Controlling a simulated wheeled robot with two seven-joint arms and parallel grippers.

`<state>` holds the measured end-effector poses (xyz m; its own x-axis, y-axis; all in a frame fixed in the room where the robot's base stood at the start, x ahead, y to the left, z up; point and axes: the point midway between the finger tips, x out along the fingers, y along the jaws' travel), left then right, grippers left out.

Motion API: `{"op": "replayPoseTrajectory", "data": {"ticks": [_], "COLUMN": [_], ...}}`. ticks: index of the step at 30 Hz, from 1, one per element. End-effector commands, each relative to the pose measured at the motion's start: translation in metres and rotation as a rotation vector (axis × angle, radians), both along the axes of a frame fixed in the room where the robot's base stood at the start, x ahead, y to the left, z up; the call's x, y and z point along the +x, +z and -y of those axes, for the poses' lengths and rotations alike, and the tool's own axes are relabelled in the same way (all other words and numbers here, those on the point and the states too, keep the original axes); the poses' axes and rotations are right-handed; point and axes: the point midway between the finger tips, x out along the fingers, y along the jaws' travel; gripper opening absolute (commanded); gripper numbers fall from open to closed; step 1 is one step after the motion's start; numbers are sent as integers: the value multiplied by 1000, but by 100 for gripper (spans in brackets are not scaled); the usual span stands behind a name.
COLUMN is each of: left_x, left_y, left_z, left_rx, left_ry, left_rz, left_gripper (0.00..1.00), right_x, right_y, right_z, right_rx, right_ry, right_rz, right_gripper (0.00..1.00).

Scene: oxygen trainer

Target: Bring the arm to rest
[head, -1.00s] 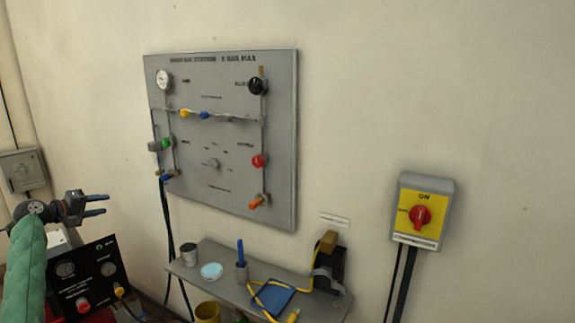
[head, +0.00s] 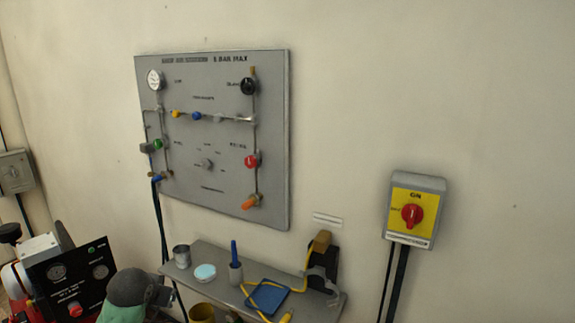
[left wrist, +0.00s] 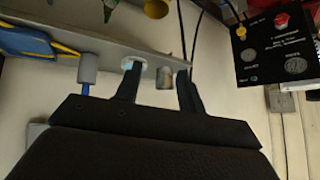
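My left arm comes in at the bottom of the head view, with its dark wrist and gripper (head: 158,297) low, in front of the shelf's left end and beside the black gauge box. In the left wrist view my left gripper (left wrist: 158,92) shows two dark fingers spread apart, with nothing held between them. The shelf edge and a grey cup (left wrist: 164,78) appear beyond the fingers; I cannot tell the exact gap. My right gripper is not in view.
A grey panel (head: 218,190) with gauge and valves hangs on the wall. The shelf (head: 215,258) below holds a cup (head: 181,257), a blue pen in a holder and a blue pad (head: 267,297). A black gauge box (head: 75,275) stands left. A yellow switch box (head: 414,213) hangs right.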

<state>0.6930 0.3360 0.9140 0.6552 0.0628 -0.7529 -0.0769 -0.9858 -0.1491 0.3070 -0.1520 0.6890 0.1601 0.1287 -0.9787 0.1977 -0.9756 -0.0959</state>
Motion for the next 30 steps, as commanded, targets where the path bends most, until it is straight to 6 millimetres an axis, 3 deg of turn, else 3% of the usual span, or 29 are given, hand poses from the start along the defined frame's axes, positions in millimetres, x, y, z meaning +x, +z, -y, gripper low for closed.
{"op": "replayPoseTrajectory", "data": {"ticks": [1, 6, 18, 24, 30], "left_x": [-19, -77, -212, -280, -343], "left_y": [-14, -50, -124, -168, -205], "left_z": [15, 57, 140, 170, 183], "left_rx": [6, 18, -63, -121, -159], "left_ry": [-8, -30, -101, -120, -112], "left_rz": [-17, -66, -222, -350, -472], "left_gripper": [39, 39, 39, 39, 39], "right_x": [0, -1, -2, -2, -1], "right_y": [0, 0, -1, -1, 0], "right_z": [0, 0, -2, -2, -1], "right_rx": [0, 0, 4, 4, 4], "right_ry": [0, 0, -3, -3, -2], "right_rz": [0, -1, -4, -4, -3], "right_gripper": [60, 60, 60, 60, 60]}}
